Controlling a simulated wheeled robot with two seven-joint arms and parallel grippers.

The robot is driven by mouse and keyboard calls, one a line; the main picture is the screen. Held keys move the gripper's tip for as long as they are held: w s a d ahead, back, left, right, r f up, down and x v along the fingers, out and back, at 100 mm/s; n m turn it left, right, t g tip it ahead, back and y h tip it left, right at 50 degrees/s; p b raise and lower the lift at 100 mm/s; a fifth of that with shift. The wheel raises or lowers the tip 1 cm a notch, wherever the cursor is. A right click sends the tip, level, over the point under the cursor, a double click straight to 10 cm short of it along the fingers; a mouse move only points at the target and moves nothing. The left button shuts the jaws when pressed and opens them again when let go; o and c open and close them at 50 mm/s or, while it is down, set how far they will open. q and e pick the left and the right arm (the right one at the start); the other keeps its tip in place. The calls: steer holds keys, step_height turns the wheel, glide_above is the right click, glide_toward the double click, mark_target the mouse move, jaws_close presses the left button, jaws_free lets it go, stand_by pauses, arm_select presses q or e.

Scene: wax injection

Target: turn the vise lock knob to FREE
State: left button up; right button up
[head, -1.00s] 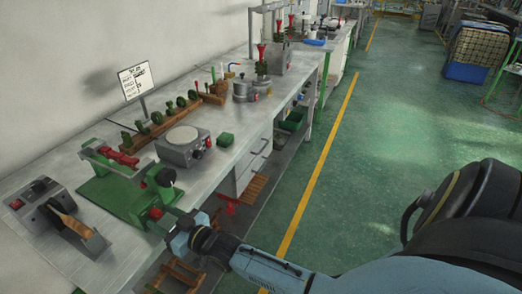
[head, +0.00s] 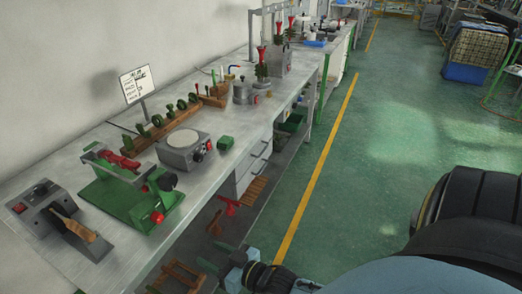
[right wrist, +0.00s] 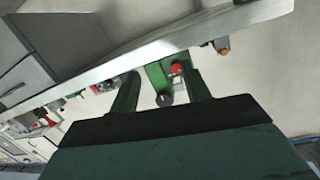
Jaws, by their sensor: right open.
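The green vise (head: 118,200) stands at the bench's front edge. It has a red knob (head: 157,217) on its front and a black knob (head: 167,181) at its right end. I cannot tell which is the lock knob or read any FREE mark. My right gripper (head: 222,267) is open and empty, off the bench front, lower right of the vise and apart from it. In the right wrist view, the red knob (right wrist: 177,69) and the black knob (right wrist: 165,100) show between the spread fingers of my right gripper (right wrist: 162,74), beyond them. My left gripper is out of view.
A grey device with a wooden handle (head: 75,227) stands left of the vise. A sign (head: 135,84) stands behind.

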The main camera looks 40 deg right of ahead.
steer(key=s+d+f+g+h+p, duration=0.1)
steer(key=s+d+f+g, duration=0.1)
steer(key=s+f, duration=0.4)
steer(key=s+d+f+g+h+p, duration=0.1)
steer(key=s+f+g, duration=0.4)
steer(key=f, duration=0.9)
steer(key=shift+s+d+f+h+p, duration=0.35)
steer(key=shift+s+h, duration=0.25)
steer(key=shift+s, duration=0.4)
steer(key=shift+r, duration=0.1)
steer(key=s+f+g, duration=0.2)
steer(key=s+f, duration=0.2)
steer(key=s, duration=0.3)
steer(key=s+f+g+h+b, duration=0.1)
steer(key=s+f+g, duration=0.2)
steer(key=s+f, duration=0.2)
steer(key=s+f+n+g+b, duration=0.1)
steer(key=s+f, duration=0.3)
steer(key=s, duration=0.7)
steer(key=shift+s+d+f+g, duration=0.2)
steer(key=shift+d+f+g, duration=0.2)
steer(key=shift+g, duration=0.5)
